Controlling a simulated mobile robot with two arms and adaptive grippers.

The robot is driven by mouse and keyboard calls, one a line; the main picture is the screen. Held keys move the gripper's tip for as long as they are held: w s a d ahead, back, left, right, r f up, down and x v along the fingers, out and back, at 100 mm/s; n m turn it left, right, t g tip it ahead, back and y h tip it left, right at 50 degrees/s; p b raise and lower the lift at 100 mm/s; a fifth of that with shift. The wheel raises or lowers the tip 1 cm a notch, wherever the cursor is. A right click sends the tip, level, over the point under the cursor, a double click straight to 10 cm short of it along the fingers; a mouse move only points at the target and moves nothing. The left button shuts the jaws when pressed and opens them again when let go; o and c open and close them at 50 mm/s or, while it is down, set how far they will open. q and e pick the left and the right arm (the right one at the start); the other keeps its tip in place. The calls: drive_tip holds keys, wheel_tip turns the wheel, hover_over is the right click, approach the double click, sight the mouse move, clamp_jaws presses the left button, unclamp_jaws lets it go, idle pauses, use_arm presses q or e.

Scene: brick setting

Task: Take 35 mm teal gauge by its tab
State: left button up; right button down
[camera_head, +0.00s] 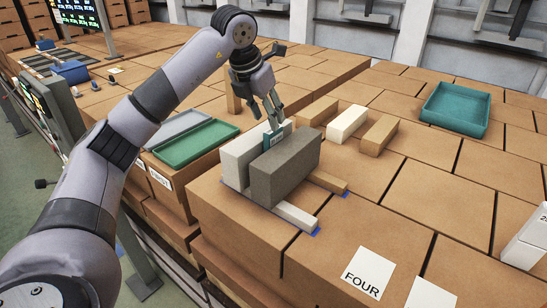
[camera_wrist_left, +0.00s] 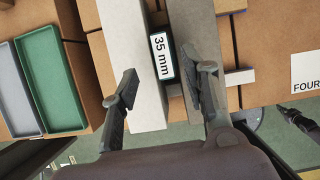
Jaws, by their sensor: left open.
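The 35 mm teal gauge (camera_head: 267,142) stands upright in the gap between a pale grey block (camera_head: 236,160) and a dark grey block (camera_head: 285,170). Its upper end shows in the left wrist view as a white label reading "35 mm" (camera_wrist_left: 162,57) with a teal edge; its lower part is hidden between the blocks. My left gripper (camera_head: 274,119) is open and points down just above the gauge. In the left wrist view its fingers (camera_wrist_left: 168,78) are spread wide, one over each block, with the label between and a little beyond them.
Smaller light and tan bricks (camera_head: 347,123) lie behind the blocks. Light strips (camera_head: 297,216) with blue marks stick out at their right side. A green tray (camera_head: 196,143) stands left and a teal bin (camera_head: 455,108) far right. The brick top before "FOUR" (camera_head: 367,271) is clear.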

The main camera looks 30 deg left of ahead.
use_arm(q)
drive_tip(key=shift+f, duration=0.1)
drive_tip(key=shift+d+f+p, duration=0.1)
drive_tip(key=shift+f+p, duration=0.25)
drive_tip(key=shift+p, duration=0.15)
drive_tip(key=p+x, duration=0.1)
drive_tip(key=x, duration=0.2)
drive_tip(key=shift+w+f+p, duration=0.3)
drive_tip(key=shift+p, duration=0.1)
drive_tip(key=shift+w+f, duration=0.1)
drive_tip(key=shift+f, duration=0.2)
drive_tip(key=shift+d, duration=0.15)
drive_tip(key=c, duration=0.3)
drive_tip(key=shift+f, duration=0.1)
clamp_jaws()
use_arm(e)
drive_tip(key=shift+s+r, duration=0.3)
drive_tip(key=shift+r, duration=0.4)
drive_tip(key=shift+s+r, duration=0.25)
drive_tip(key=shift+r, duration=0.4)
